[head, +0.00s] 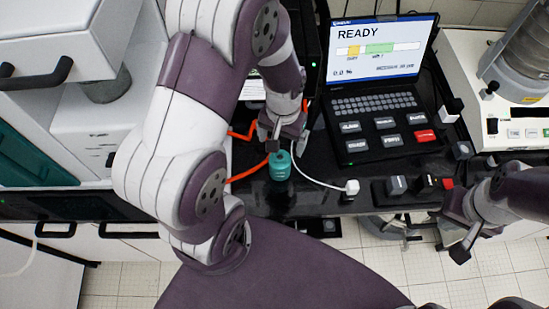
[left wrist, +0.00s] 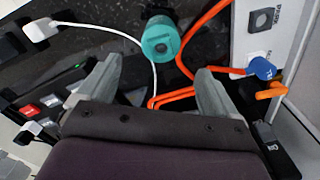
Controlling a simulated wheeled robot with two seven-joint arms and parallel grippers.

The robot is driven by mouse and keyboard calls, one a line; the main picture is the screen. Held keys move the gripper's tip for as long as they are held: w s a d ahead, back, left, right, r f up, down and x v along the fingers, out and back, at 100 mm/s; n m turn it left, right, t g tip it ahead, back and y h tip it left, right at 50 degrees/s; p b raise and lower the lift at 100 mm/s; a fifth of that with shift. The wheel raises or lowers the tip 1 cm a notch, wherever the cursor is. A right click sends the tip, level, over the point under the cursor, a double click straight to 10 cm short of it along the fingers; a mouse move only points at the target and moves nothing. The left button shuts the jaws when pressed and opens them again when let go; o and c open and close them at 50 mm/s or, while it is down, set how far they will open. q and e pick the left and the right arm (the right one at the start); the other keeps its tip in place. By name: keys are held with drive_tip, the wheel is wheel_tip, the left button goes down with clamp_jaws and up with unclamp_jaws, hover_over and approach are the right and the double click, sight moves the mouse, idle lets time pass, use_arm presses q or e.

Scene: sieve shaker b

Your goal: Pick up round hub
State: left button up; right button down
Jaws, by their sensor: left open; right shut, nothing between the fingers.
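The round hub appears to be the teal cylinder (head: 280,166) standing on the black bench top below my left gripper (head: 277,139). It also shows in the left wrist view (left wrist: 160,40), just beyond and between the fingertips. My left gripper (left wrist: 160,76) is open, its fingers apart and not visibly touching the hub. My right gripper (head: 462,240) is shut and empty at the right, by the bench's front edge.
An orange cable (left wrist: 190,92) and a white cable (head: 318,184) run close to the hub. A laptop reading READY (head: 375,50) stands behind to the right. A white plug (head: 352,187) and small blocks (head: 396,186) lie along the front edge.

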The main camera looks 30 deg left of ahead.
sight(278, 159)
use_arm(q)
drive_tip(key=f, duration=0.2)
drive_tip(key=d+f, duration=0.1)
drive_tip(key=f, duration=0.1)
drive_tip(key=shift+s+d, duration=0.1)
drive_tip(key=shift+d, duration=0.1)
drive_tip(key=f, duration=0.1)
drive_tip(key=a+f+p, duration=0.1)
drive_tip(key=s+f, duration=0.1)
drive_tip(key=shift+a+f, duration=0.1)
drive_tip(key=shift+a, duration=0.3)
drive_tip(key=f, duration=0.2)
drive_tip(key=f+p, duration=0.1)
drive_tip(key=shift+w+d+f, duration=0.1)
drive_tip(key=shift+w+d, duration=0.1)
drive_tip(key=shift+w, duration=0.1)
drive_tip(key=shift+w+d+f, duration=0.1)
drive_tip(key=shift+d+f, duration=0.05)
drive_tip(key=shift+f, duration=0.25)
drive_tip(key=c, duration=0.3)
drive_tip(key=shift+a, duration=0.2)
drive_tip(key=c, duration=1)
drive_tip(key=shift+d, duration=0.1)
drive_tip(key=shift+c, duration=0.4)
use_arm(e)
drive_tip(key=shift+s+d+r, duration=0.15)
drive_tip(key=shift+s+r, duration=0.05)
drive_tip(key=shift+r, duration=0.9)
